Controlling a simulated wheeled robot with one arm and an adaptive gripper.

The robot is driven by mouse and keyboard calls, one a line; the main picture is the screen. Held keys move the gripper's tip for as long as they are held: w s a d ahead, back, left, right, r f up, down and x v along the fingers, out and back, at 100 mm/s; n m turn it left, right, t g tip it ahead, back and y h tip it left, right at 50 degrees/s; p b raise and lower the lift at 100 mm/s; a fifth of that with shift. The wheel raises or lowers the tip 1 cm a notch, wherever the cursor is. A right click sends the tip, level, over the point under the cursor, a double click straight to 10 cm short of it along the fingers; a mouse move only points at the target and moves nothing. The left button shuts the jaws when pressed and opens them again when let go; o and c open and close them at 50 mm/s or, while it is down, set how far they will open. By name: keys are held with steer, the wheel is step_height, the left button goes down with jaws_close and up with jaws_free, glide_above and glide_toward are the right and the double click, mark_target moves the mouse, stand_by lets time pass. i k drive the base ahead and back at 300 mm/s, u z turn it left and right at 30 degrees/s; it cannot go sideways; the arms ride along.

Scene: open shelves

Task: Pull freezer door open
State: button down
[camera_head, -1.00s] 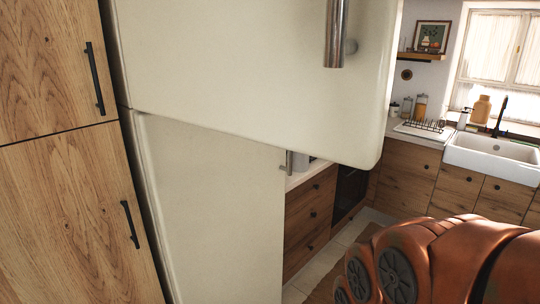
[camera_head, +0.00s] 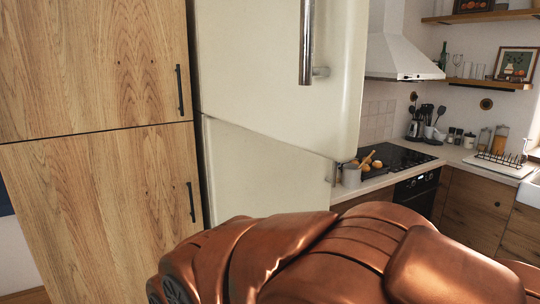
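A cream fridge-freezer stands in the middle of the head view. Its upper door (camera_head: 262,75) has a vertical metal bar handle (camera_head: 307,45) near its right side. The upper door's lower edge slants down to the right and its right side sticks out past the lower door (camera_head: 262,172); I cannot tell for sure how far it is ajar. The lower door has a small part of its handle (camera_head: 334,172) showing at its right edge. The frames do not show which door is the freezer's. My copper arm covers the bottom; my gripper is out of view.
A tall wooden cabinet (camera_head: 95,75) with black handles stands close on the left. To the right are a counter with a black hob (camera_head: 395,158), a metal pot (camera_head: 351,177), an oven (camera_head: 416,190), a white hood (camera_head: 402,55) and a dish rack (camera_head: 502,160).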

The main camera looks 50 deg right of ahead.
mark_target(290, 72)
steer(key=u, duration=1.8)
steer(key=k, duration=2.25)
steer(key=z, duration=0.5)
